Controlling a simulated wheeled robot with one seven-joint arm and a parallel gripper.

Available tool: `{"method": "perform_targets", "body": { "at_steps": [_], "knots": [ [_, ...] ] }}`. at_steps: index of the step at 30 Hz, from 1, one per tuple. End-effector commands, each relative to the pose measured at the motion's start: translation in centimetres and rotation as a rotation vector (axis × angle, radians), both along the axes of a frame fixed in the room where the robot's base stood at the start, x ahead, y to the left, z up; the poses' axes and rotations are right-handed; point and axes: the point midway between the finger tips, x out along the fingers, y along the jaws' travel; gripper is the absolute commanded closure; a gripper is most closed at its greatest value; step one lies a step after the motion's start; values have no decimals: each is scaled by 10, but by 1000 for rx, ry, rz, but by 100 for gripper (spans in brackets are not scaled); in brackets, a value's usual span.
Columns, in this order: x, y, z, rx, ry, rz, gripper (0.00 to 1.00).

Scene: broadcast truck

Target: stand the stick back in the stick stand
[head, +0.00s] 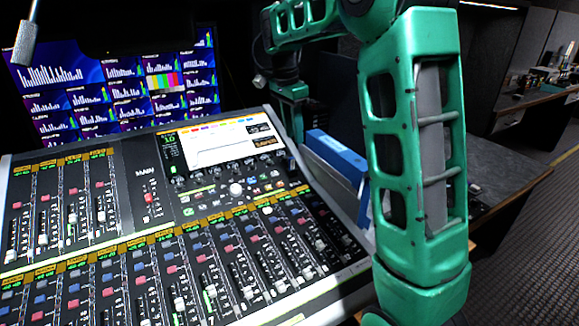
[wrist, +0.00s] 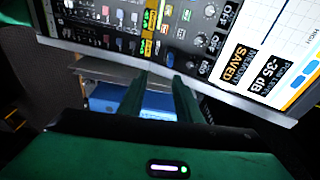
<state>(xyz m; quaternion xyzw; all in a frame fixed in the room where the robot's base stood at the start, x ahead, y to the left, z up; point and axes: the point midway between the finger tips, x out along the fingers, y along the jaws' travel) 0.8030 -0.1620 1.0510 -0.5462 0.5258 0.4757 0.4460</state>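I cannot make out the stick or the stick stand in either view. My gripper (wrist: 163,82) points towards the right edge of the mixing console in the wrist view. Its two dark green fingers are apart, and I see nothing held between them. A blue surface shows beyond the gap, below the console edge.
The mixing console (head: 130,195) fills the left and middle, with a lit screen. A blue binder (head: 336,152) stands beside its right edge. Monitors (head: 120,85) stand behind. A desk (head: 530,100) is at the far right, with open carpet (head: 540,235) before it.

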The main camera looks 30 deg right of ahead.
Motion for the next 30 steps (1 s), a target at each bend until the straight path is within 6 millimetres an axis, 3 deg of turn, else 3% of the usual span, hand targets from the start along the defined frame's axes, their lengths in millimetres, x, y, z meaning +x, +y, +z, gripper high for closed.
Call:
{"method": "perform_targets", "body": {
  "at_steps": [6, 12, 22, 30],
  "knots": [
    [20, 9, -11, 0, -10, -54, 69],
    [20, 5, -41, 1, -8, -54, 69],
    [20, 0, -66, 1, -11, -54, 69],
    [22, -4, -102, 1, -10, -53, 69]
  ]
}}
